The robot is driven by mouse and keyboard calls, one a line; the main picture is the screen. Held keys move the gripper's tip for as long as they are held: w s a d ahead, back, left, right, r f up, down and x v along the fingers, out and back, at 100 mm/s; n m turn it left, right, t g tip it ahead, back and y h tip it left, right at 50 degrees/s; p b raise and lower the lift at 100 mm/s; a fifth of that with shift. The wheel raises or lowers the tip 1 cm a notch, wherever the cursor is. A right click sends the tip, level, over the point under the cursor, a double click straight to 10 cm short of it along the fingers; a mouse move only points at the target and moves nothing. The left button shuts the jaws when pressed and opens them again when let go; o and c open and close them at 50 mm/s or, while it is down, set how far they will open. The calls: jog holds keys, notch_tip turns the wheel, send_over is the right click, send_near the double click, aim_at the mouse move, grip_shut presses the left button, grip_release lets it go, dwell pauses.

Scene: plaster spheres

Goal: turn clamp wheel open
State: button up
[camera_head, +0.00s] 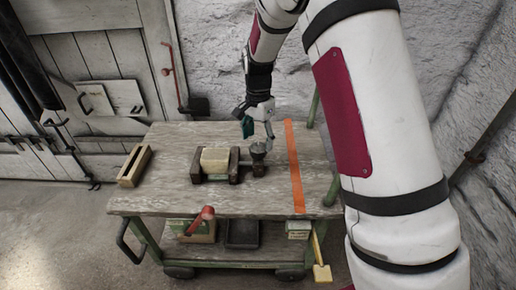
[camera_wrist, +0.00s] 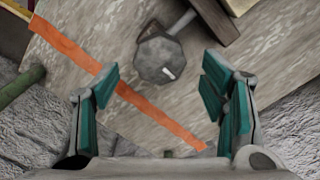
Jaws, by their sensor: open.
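The clamp wheel (camera_head: 258,149) is a dark grey faceted knob at the right end of a clamp on the cart top. In the wrist view the wheel (camera_wrist: 158,60) has a pale mark on its face and a rod leading up to the right. The clamp has dark jaws (camera_head: 234,165) on either side of a pale yellowish block (camera_head: 214,160). My gripper (camera_head: 258,130) is open above the wheel. In the wrist view its teal-padded fingers (camera_wrist: 160,92) are spread wide, with the wheel beyond and between them. I see no contact.
The wooden cart top (camera_head: 150,200) carries an orange stripe (camera_head: 294,165) right of the wheel and an open wooden box (camera_head: 133,166) at left. A red-handled thing (camera_head: 203,217) shows at the front edge. A rough wall stands behind. The front of the top is mostly clear.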

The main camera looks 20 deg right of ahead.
aim_at(258, 146)
jog(key=shift+f+b, duration=0.3)
jog(key=shift+f, duration=1.5)
jog(key=c, duration=1.2)
